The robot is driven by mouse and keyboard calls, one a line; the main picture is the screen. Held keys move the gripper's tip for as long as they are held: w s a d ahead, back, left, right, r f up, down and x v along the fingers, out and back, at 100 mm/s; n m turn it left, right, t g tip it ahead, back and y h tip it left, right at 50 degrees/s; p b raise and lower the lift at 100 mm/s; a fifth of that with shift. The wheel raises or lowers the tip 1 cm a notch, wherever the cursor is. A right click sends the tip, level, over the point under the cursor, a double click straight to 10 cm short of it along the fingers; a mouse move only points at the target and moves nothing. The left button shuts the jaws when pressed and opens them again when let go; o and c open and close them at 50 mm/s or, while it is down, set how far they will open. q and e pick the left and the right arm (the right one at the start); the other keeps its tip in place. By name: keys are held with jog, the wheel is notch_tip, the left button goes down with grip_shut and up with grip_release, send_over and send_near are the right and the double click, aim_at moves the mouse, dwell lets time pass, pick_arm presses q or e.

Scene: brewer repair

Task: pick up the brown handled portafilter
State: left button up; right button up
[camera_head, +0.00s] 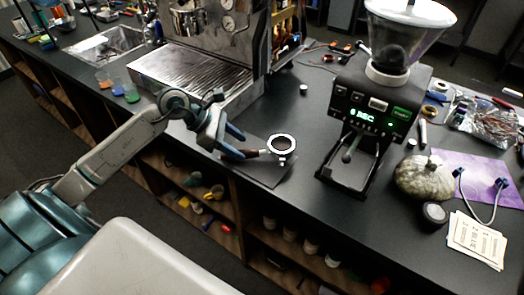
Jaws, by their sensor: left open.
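The portafilter has a round metal basket (282,144) and a short brown handle (251,153) that points left. It lies on a dark mat (262,171) near the front edge of the counter. My left gripper (240,143) is open, its blue fingers close to the handle's left end. I cannot tell whether the fingers touch the handle. My right gripper is not in view.
An espresso machine (195,72) stands behind on the left, and a grinder (372,120) stands to the right. Further right are a round greenish-grey object (424,178), a purple mat (485,172) and cards (476,241). Open shelves sit below the counter.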

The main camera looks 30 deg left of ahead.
aim_at(247, 150)
pick_arm(q)
jog(key=shift+p+x, duration=0.7)
jog(key=shift+x, duration=0.1)
jog(key=p+x, duration=0.1)
jog(key=x, duration=0.1)
jog(key=shift+w+d+f, duration=0.1)
jog(key=shift+w+d, duration=0.1)
jog(key=shift+w, duration=0.05)
jog(key=shift+w+d+f, duration=0.1)
jog(key=shift+d+f, duration=0.15)
jog(key=shift+f, duration=0.15)
jog(key=c, duration=1)
grip_shut()
